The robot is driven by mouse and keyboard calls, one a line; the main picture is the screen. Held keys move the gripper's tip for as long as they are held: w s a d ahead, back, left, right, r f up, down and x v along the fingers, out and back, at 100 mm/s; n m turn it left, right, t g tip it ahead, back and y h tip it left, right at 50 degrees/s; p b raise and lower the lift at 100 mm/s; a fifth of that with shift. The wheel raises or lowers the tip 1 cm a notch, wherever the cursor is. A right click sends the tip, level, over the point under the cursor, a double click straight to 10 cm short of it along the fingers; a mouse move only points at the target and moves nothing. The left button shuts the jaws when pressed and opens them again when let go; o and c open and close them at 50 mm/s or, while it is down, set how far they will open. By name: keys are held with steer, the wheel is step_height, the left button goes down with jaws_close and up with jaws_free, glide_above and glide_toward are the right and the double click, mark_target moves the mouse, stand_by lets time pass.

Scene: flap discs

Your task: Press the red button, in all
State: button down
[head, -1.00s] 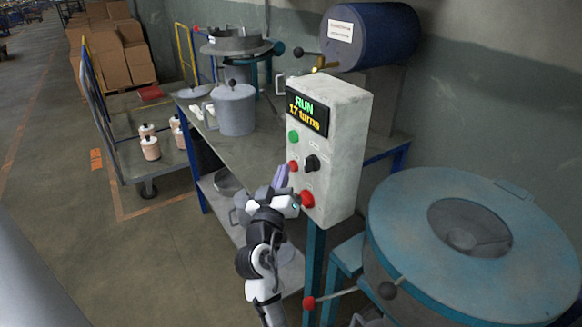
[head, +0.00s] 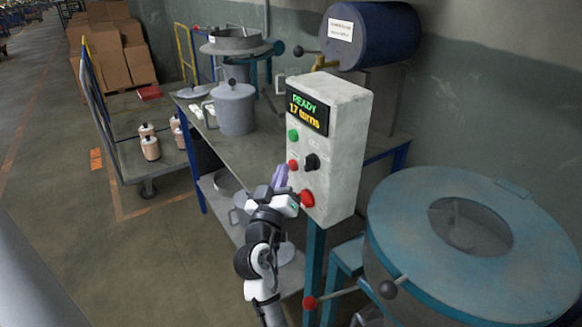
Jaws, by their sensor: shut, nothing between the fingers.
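A pale control box (head: 345,150) stands on a blue post. Its display (head: 306,109) reads "READY" and "17 turns". Below it are a green button (head: 293,135), a small red button (head: 293,165) and a black knob (head: 312,162). A larger red mushroom-shaped button (head: 306,198) sits lower down. My gripper (head: 281,176) is shut and empty, with its lavender fingers just left of the small red button. I cannot tell whether the fingertips touch it.
A workbench (head: 238,157) with a grey lidded pot (head: 234,108) is behind my arm. A cart (head: 150,172) and open floor lie left.

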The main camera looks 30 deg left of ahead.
steer(key=shift+s+a, duration=0.2)
steer(key=shift+s, duration=0.2)
steer(key=shift+s, duration=0.1)
steer(key=s, duration=0.1)
steer(key=s+a+b, duration=0.1)
steer(key=s, duration=0.1)
steer(key=s+a, duration=0.1)
steer(key=shift+s+b, duration=0.25)
steer(key=shift+b, duration=0.05)
stand_by(0.7)
